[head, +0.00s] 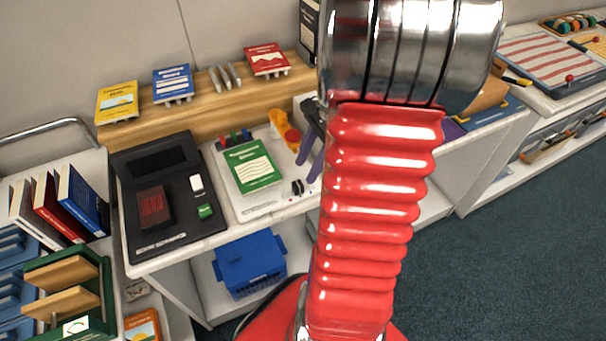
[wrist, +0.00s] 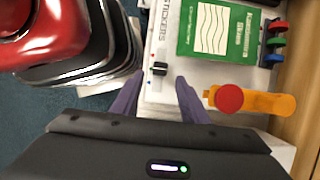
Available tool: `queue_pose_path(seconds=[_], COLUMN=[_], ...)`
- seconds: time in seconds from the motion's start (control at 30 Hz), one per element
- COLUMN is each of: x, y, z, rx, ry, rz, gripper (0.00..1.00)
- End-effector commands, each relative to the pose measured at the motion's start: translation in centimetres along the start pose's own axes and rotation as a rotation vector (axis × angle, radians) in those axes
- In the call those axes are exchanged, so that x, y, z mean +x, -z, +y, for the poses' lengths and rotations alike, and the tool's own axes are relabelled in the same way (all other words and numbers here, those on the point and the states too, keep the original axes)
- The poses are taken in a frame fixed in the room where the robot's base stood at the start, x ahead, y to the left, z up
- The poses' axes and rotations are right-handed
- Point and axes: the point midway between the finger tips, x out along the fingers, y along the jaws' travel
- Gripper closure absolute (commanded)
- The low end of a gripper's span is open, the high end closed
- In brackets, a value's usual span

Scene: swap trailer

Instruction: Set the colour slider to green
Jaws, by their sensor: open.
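A small black slider knob (wrist: 158,69) sits on a white panel (wrist: 151,88) marked STICKERS; I take it for the colour slider. Small dark parts in about the same place show in the head view (head: 297,187). The colour it points to is too small to read. My gripper (wrist: 156,82) has two purple fingers, open and apart, with nothing between them that I can see. In the wrist view the knob lies just beyond the fingertips, between their lines. In the head view my gripper (head: 310,155) is partly hidden behind my red arm, over the panel's right side.
A green booklet (head: 252,166) lies on the panel. Red, green and blue pieces (head: 235,138) stand behind it. An orange holder with a red knob (wrist: 229,98) is close to the right finger. A black device (head: 175,225) is at left, and a blue crate (head: 250,265) below.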

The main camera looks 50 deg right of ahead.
Motion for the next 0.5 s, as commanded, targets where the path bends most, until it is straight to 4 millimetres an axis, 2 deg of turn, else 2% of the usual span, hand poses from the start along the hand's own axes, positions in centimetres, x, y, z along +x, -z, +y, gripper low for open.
queue_pose_path(seconds=[0.3, 0.5], x=[-5.5, -7.5], y=[0.1, 0.1], z=[-0.1, 0.0], rx=[0.001, 0.002], ry=[0.003, 0.002], rz=[0.002, 0.0], gripper=[0.59, 0.59])
